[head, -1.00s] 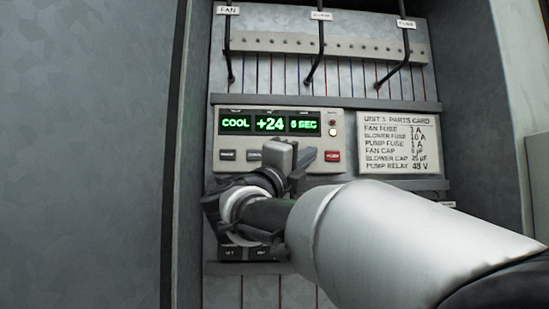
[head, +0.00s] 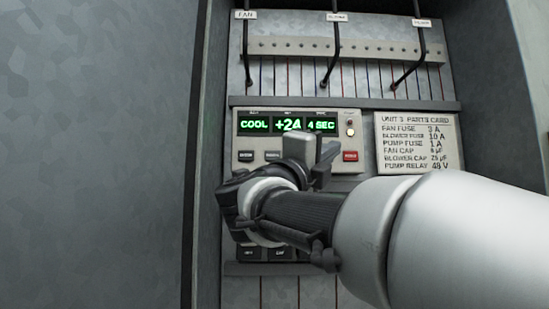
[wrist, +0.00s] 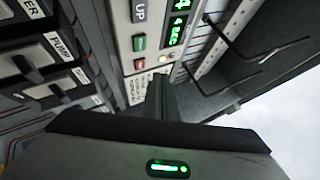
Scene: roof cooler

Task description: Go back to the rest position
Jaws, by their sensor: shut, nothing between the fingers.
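My gripper (head: 314,152) is in front of the lower right part of the control panel (head: 242,169) in the head view, its fingers together with nothing between them. The fingers also show end-on in the wrist view (wrist: 161,98). The panel display (head: 255,124) is lit green and reads COOL, +24 and 4 SEC. A red button (head: 350,156) is visible just right of the fingers. My wrist hides some of the lower controls. I cannot tell the exact gap between fingertips and panel.
A parts card (head: 418,140) is right of the panel. Black cables labelled FAN (head: 246,15) and others hang above. Cabinet walls stand at both sides. The wrist view shows labelled dark blocks (wrist: 45,88) at left and thin black rods (wrist: 262,55) at right.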

